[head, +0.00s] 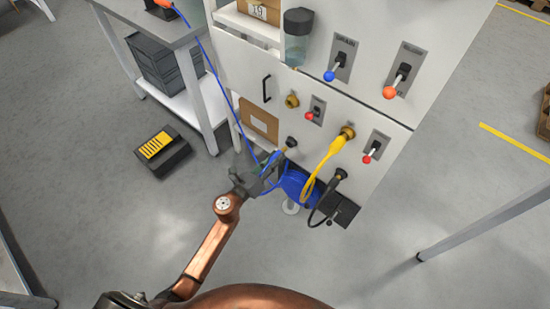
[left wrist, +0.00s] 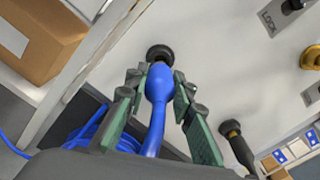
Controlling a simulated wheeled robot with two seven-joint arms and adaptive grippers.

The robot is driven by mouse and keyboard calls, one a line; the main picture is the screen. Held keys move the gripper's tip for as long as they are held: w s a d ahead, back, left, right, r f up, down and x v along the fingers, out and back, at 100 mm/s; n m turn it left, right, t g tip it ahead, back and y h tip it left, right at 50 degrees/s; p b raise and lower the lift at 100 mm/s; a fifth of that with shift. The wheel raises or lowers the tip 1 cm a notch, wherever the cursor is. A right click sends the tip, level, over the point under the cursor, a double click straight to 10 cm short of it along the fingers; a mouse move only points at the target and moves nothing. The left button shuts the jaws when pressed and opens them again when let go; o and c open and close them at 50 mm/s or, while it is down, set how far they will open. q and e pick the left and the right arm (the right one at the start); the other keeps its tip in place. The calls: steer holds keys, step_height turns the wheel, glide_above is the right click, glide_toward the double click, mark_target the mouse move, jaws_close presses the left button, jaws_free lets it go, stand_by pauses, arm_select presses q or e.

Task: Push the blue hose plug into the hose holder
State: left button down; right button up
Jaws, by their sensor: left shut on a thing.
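The blue hose plug (left wrist: 158,86) is between the green-padded fingers of my left gripper (left wrist: 160,80), which is shut on it. The plug points at the black round hose holder (left wrist: 160,54) on the white panel. Its front end overlaps the holder's lower edge in the left wrist view; I cannot tell how far in it sits. In the head view my left gripper (head: 266,166) is close to the panel, just below and left of the holder (head: 291,142). The blue hose (left wrist: 157,133) trails back from the plug between the fingers. My right gripper is not in view.
Right of the holder, a yellow cable (head: 322,164) and a black plug (head: 340,174) hang from the panel. A coiled blue hose (head: 298,186) hangs below. A cardboard box (head: 259,121) sits on the left shelf. A black-and-yellow case (head: 160,148) lies on the floor.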

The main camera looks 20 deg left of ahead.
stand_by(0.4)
arm_select(q)
steer(key=shift+b+x, duration=0.3)
steer(key=shift+x, duration=1.4)
stand_by(0.3)
steer(key=c, duration=1.6)
jaws_free()
steer(key=v, duration=1.2)
